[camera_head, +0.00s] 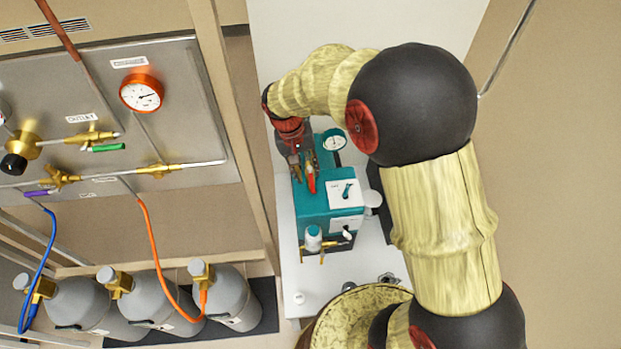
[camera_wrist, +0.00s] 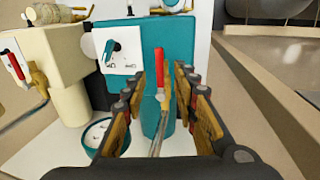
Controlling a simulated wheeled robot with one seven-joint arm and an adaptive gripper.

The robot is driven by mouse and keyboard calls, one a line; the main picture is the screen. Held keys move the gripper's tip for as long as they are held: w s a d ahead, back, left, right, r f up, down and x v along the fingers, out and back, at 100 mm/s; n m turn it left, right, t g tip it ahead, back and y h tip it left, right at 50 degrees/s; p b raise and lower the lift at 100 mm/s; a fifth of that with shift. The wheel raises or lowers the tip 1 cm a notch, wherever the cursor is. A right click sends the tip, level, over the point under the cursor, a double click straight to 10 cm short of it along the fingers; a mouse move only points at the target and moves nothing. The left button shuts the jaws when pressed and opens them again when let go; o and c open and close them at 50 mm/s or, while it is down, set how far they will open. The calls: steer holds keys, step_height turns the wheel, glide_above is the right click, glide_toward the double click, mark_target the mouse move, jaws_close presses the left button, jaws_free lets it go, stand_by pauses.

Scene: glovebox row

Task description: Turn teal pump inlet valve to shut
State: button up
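The teal pump (camera_head: 313,203) stands on a white bench below my arm; its teal body (camera_wrist: 180,45) also fills the upper middle of the wrist view. Its inlet valve has a red lever (camera_wrist: 160,72) on a brass body (camera_wrist: 164,102), above a metal pipe. The lever looks roughly in line with the pipe. The red lever (camera_head: 311,182) also shows in the head view. My gripper (camera_wrist: 161,92) is open, with fingers to the left and right of the valve and visible gaps on both sides. Contact with the lever is not visible.
A teal-rimmed gauge (camera_wrist: 97,133) is close to my left fingers. A white plate with a teal knob (camera_wrist: 112,48) is on the pump. A cream pump (camera_wrist: 55,60) with another red lever (camera_wrist: 14,66) stands at left. A gas panel (camera_head: 185,115) and grey cylinders (camera_head: 160,300) are left of the bench.

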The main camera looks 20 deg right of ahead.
mark_target(312, 185)
steer(key=f, duration=0.3)
steer(key=d+f, duration=0.1)
steer(key=f, duration=0.1)
steer(key=shift+s+d+f+b, duration=0.1)
steer(key=shift+s+f+b, duration=0.05)
steer(key=shift+f+b, duration=0.2)
steer(key=shift+c, duration=1.3)
jaws_close()
